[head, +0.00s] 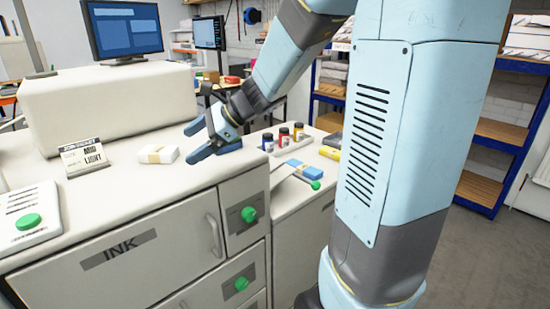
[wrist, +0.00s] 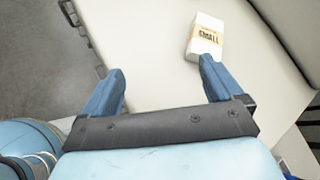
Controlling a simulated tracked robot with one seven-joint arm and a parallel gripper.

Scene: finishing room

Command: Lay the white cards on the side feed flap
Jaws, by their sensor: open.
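The white cards (head: 146,156) are a small block with a tan paper band, lying flat on the cream machine top in the head view. In the wrist view the white cards (wrist: 206,44) lie just beyond the tip of the right-hand finger, and the band reads "SMALL". My gripper (head: 190,143) is open and empty, just right of the cards in the head view. In the wrist view my gripper (wrist: 162,68) has bare cream surface between its fingers; the cards are not between them. I cannot tell for sure which part is the side feed flap.
A card sign (head: 84,157) and a large cream housing (head: 108,103) stand left of the cards. A panel with a green button (head: 27,221) is at the far left. Right of the machine, a lower surface holds ink bottles (head: 284,138) and a blue block (head: 312,172).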

